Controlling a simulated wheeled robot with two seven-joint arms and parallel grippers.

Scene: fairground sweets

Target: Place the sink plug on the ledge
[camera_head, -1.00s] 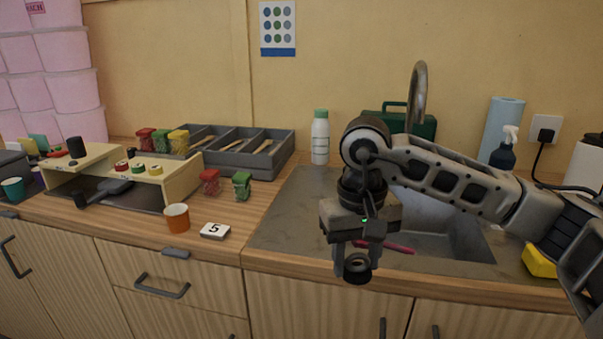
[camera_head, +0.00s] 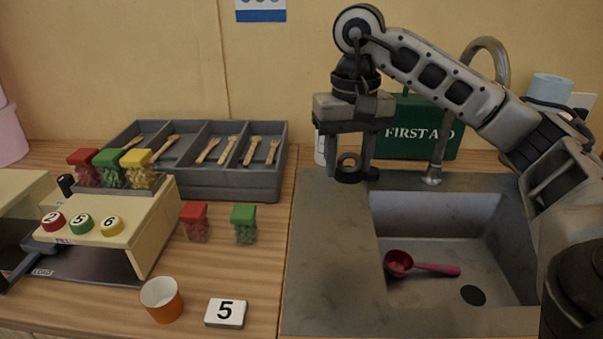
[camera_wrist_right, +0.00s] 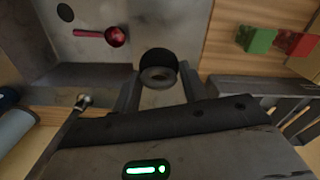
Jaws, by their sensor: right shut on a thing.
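The sink plug (camera_head: 349,169) is a dark round piece with a ring-like grey face. My right gripper (camera_head: 351,172) is shut on it, with a finger on each side. In the right wrist view the plug (camera_wrist_right: 158,68) sits between the fingertips (camera_wrist_right: 160,92). In the head view the plug appears over the back of the flat grey sink ledge (camera_head: 333,255), left of the basin. I cannot tell whether it touches the ledge. My left gripper is not in view.
The sink basin (camera_head: 440,240) holds a red scoop (camera_head: 435,268) and a dark round drain (camera_head: 473,295). A green first aid box (camera_head: 420,142), a white bottle (camera_head: 319,150) and the tap (camera_head: 434,172) stand behind. The ledge's front is clear. A grey cutlery tray (camera_head: 225,184) is left.

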